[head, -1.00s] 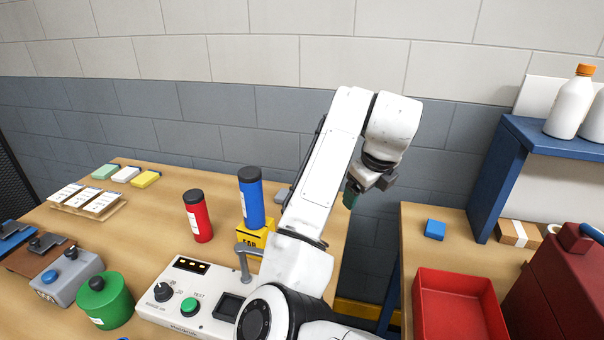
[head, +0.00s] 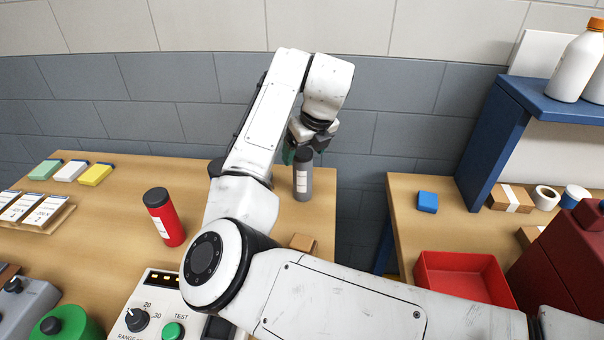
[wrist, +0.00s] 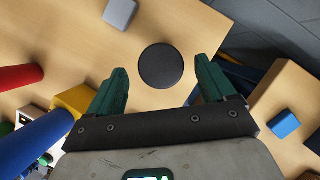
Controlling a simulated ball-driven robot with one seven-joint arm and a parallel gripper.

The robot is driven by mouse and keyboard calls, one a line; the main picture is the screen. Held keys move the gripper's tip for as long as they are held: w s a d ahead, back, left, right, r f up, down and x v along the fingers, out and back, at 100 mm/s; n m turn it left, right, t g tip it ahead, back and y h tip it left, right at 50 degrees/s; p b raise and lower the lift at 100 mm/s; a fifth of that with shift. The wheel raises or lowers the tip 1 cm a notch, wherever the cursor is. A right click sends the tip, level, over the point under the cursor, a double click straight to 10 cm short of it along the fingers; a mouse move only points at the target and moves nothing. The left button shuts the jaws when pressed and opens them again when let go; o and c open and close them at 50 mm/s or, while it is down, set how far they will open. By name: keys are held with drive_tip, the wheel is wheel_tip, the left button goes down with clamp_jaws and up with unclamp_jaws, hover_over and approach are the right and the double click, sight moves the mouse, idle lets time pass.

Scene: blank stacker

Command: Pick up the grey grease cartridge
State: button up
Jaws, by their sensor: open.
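The grey grease cartridge (head: 303,182) stands upright near the right end of the left bench, with a white label on its side. Its dark round cap (wrist: 160,66) shows from above in the wrist view, between and slightly beyond the green fingertips. My gripper (head: 300,155) is open at the top of the cartridge and partly overlaps it in the head view. In the wrist view both fingers of my gripper (wrist: 161,72) are spread, with a gap on each side of the cap. Whether the fingers reach down beside the cartridge cannot be told.
A red cartridge (head: 165,218) stands to the left. A blue cartridge (wrist: 35,140) and a yellow box (wrist: 82,101) are close on the left in the wrist view; my arm hides the blue one in the head view. A gap separates the right bench with its red tray (head: 455,278).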

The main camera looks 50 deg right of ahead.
sight(303, 175)
drive_tip(key=shift+p+x, duration=0.35)
drive_tip(key=shift+x, duration=2)
drive_tip(key=shift+d, duration=0.1)
drive_tip(key=shift+c, duration=0.4)
drive_tip(key=c, duration=1)
drive_tip(key=shift+r, duration=0.1)
